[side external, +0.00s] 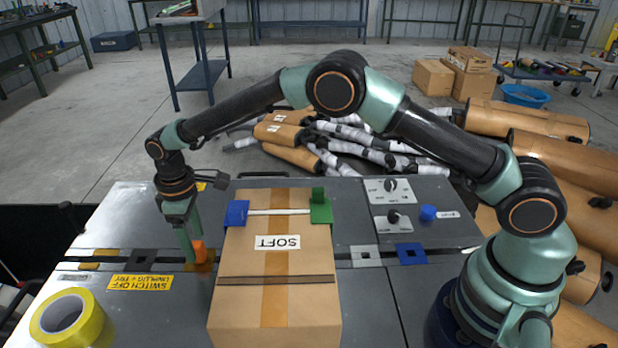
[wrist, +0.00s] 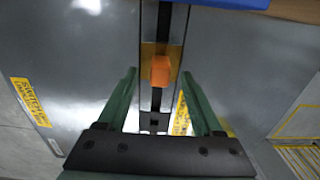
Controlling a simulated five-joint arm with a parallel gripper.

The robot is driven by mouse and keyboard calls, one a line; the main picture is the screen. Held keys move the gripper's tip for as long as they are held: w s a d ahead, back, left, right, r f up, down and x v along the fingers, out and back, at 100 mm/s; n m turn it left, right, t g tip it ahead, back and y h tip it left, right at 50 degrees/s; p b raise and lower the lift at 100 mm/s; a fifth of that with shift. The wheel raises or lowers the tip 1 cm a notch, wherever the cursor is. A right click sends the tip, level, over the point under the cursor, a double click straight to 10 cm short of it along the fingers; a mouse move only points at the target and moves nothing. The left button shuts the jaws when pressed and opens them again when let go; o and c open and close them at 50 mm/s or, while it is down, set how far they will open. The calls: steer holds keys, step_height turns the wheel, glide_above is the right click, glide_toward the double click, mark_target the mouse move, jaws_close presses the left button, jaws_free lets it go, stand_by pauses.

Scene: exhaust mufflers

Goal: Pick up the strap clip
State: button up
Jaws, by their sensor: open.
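A small orange piece, which I take to be the strap clip (side external: 201,252), sits at the dark slot on the grey bench, just left of the cardboard box. In the wrist view the orange clip (wrist: 160,70) appears between the fingertips, with clear gaps on both sides. My gripper (side external: 193,258) is open and points down at the clip; its green fingers (wrist: 159,76) are spread around it in the picture. The side view shows one finger just left of the clip and partly overlapping it. I cannot tell whether either finger touches it.
A yellow tape roll (side external: 71,319) lies front left. Bench left of my gripper is mostly clear.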

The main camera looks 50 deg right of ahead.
mark_target(195, 244)
step_height(195, 244, down, 2)
jaws_close()
stand_by(0.3)
step_height(195, 244, up, 20)
stand_by(0.6)
